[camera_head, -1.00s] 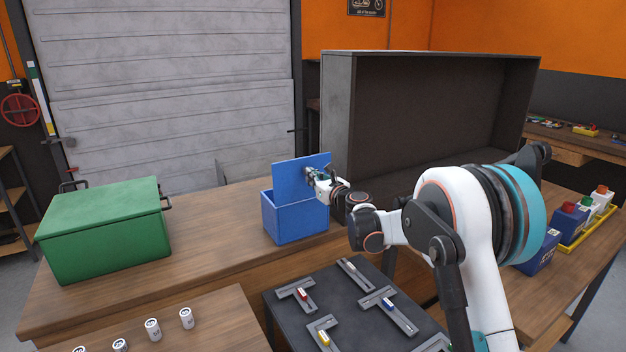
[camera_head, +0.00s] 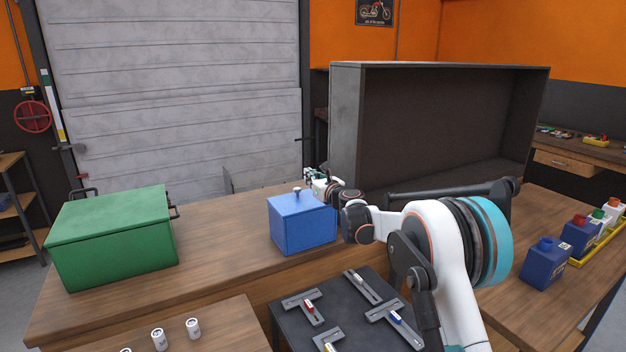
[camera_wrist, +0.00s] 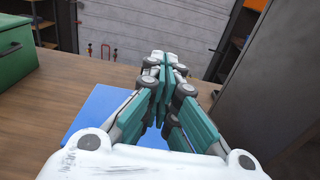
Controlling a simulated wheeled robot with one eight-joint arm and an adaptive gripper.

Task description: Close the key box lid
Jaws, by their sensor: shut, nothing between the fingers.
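The blue key box (camera_head: 305,228) stands on the wooden workbench. The gripper hides part of the lid there. I cannot tell whether it touches the lid.
A green box (camera_head: 115,240) stands on the bench at left. A large dark open cabinet (camera_head: 345,130) stands behind and right of the key box. A dark board with sliding fixtures (camera_head: 345,310) lies in front. Bare bench lies between the green and blue boxes.

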